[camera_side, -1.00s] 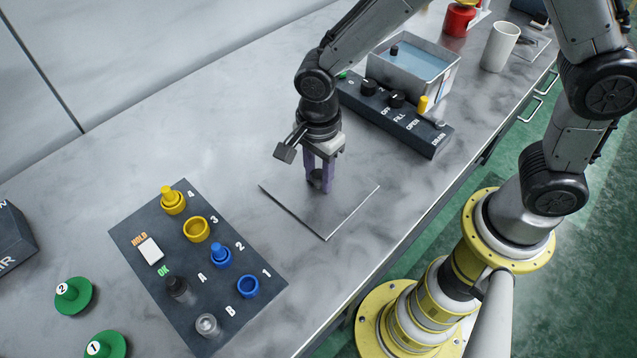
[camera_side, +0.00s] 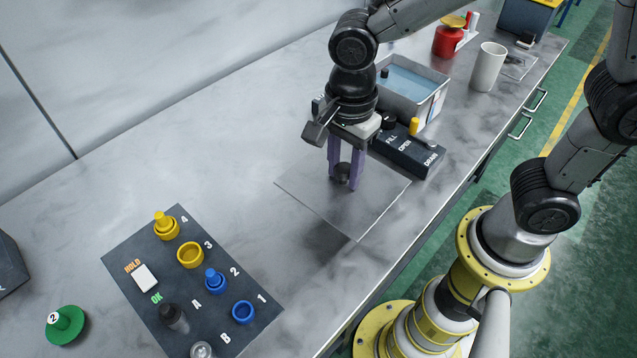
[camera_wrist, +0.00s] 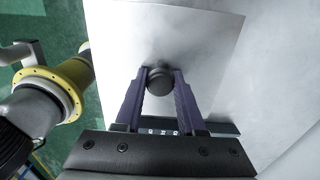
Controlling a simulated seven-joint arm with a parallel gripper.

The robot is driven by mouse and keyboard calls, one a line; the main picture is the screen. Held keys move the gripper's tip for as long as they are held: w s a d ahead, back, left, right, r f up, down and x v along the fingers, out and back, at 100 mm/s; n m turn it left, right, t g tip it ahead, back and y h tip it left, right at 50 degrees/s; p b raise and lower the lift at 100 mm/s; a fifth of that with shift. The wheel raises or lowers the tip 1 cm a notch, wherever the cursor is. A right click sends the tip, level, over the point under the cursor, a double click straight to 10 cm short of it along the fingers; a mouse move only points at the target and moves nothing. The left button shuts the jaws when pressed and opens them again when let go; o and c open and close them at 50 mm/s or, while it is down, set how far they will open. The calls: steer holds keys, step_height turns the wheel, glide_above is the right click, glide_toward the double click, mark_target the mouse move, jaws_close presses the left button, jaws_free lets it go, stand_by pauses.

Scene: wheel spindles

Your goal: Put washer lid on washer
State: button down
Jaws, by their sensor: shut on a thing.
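The washer lid (camera_side: 298,188) is a flat grey metal square with a dark round knob (camera_side: 342,171) at its middle. My gripper (camera_side: 344,184) has its purple fingers shut on the knob, also seen in the wrist view (camera_wrist: 158,82). The lid is held roughly level above the table, with a dark shadow on the tabletop below it. The washer (camera_side: 440,92) is an open metal tank of blue liquid, behind and right of the lid. My wrist hides part of the tank and its dark control panel (camera_side: 432,162).
A dark board (camera_side: 205,300) with yellow and blue rings, pegs and a switch lies at front left. A green disc (camera_side: 68,325) is left of it. A white mug (camera_side: 488,67) and a red container (camera_side: 449,40) stand beyond the washer. Knobs rise from the panel.

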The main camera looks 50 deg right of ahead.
steer(key=s+d+r, duration=0.1)
steer(key=s, duration=0.1)
steer(key=s+d+r, duration=0.1)
steer(key=s, duration=0.1)
steer(key=s+d+r, duration=0.1)
steer(key=s, duration=0.2)
steer(key=shift+d+r, duration=0.15)
steer(key=shift+d, duration=0.25)
steer(key=shift+s+d+r+n, duration=0.15)
steer(key=shift+s+d+n, duration=0.05)
steer(key=shift+s+n, duration=0.25)
steer(key=shift+w+r+n, duration=0.1)
steer(key=shift+r+n, duration=0.15)
steer(key=shift+n, duration=0.4)
steer(key=w+d+r+m, duration=0.1)
steer(key=w+d+r, duration=0.15)
steer(key=d, duration=0.55)
steer(key=w+d+r+m, duration=0.1)
steer(key=d+r, duration=0.3)
steer(key=d, duration=0.4)
steer(key=w+d+r+m, duration=0.1)
steer(key=w+d+r, duration=0.15)
steer(key=d, duration=0.55)
steer(key=w+d+f, duration=0.6)
steer(key=w+f, duration=0.5)
steer(key=f, duration=0.1)
steer(key=shift+w+d+f, duration=0.25)
steer(key=shift+w+d, duration=0.1)
steer(key=shift+w, duration=0.05)
